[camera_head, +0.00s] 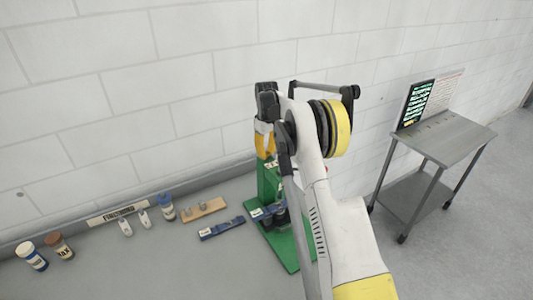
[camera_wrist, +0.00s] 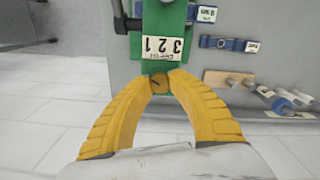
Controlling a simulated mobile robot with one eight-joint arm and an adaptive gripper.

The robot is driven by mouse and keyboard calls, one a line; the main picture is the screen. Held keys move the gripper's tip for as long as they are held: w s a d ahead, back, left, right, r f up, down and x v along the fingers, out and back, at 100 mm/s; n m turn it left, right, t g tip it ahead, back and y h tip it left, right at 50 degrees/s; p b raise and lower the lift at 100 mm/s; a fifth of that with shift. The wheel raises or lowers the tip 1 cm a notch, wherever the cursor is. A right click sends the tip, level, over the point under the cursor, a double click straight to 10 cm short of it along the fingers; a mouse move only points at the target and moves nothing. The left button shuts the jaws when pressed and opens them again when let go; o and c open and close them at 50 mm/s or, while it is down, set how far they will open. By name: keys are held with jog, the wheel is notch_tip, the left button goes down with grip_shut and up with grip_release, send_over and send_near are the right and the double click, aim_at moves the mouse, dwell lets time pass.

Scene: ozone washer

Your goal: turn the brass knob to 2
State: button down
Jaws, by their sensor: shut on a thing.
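My gripper (camera_wrist: 157,80) has its two yellow fingers closed around the small brass knob (camera_wrist: 157,88) in the wrist view. A short dark mark shows on the knob's face. The knob sits on a green machine (camera_wrist: 146,67), beside a white label (camera_wrist: 160,47) bearing "DEPTH" and the numbers 3, 2 and 1. I cannot tell surely which number the mark faces. In the head view my gripper (camera_head: 265,140) is at the top of the green machine (camera_head: 303,238), and the knob is hidden there.
On the grey bench (camera_head: 150,265) are a blue bar (camera_head: 222,229), a wooden rack (camera_head: 204,210) and several small jars (camera_head: 32,256). A white block wall stands close behind.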

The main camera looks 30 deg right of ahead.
aim_at(267, 153)
jog(key=shift+m, duration=0.3)
jog(key=m+b, duration=0.3)
jog(key=m, duration=0.1)
jog(key=shift+f+m, duration=0.1)
jog(key=shift+m, duration=0.2)
jog(key=m+b, duration=0.2)
jog(key=m, duration=0.4)
jog(key=shift+m, duration=0.4)
jog(key=c, duration=1.2)
grip_release()
jog(key=shift+o, duration=0.2)
jog(key=shift+r, duration=0.2)
notch_tip(267, 153, up, 12)
